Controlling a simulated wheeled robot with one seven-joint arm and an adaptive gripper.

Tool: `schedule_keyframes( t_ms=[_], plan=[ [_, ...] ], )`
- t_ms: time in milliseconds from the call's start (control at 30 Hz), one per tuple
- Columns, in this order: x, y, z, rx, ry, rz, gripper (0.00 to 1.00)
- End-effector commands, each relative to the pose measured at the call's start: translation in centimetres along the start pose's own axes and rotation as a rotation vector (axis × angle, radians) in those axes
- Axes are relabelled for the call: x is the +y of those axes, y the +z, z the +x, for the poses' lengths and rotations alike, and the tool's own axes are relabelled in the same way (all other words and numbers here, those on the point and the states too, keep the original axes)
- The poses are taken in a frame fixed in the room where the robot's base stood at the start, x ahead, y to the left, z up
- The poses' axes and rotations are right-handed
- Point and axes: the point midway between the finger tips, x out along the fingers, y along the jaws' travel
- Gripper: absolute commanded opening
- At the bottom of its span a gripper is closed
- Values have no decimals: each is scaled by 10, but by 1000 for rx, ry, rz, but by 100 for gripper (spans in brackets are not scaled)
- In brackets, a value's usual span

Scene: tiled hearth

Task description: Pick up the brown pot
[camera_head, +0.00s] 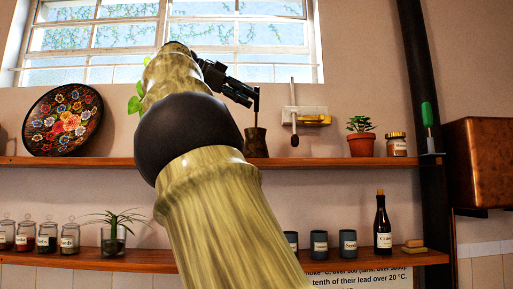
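A dark brown pot (256,144) stands on the upper wooden shelf, just right of my arm's dark round joint. A thin dark upright piece rises from it, with a wider top. My black gripper (250,96) reaches down and right from the end of my arm, with its tips close to the top of that upright piece. I cannot tell whether they touch it or whether the fingers are open. Part of the pot's left side is close to or behind my arm. A reddish-brown plant pot (361,146) with a green succulent stands farther right.
The upper shelf (310,162) also holds a painted plate (63,120) at left and a labelled jar (396,145) at right. A wall holder (304,116) with utensils hangs near the pot. Dark cups and a bottle (382,225) stand on the lower shelf. A dark pipe (416,70) runs at right.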

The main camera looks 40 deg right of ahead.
Motion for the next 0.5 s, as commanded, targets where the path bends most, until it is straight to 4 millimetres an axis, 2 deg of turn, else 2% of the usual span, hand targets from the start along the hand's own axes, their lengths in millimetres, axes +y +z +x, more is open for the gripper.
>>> schedule_keyframes(
  t_ms=[167, 500],
  plan=[
    [0, 1, 5, 0, -2, -2, 40],
    [3, -3, 37, -2, -1, -3, 40]
  ],
)
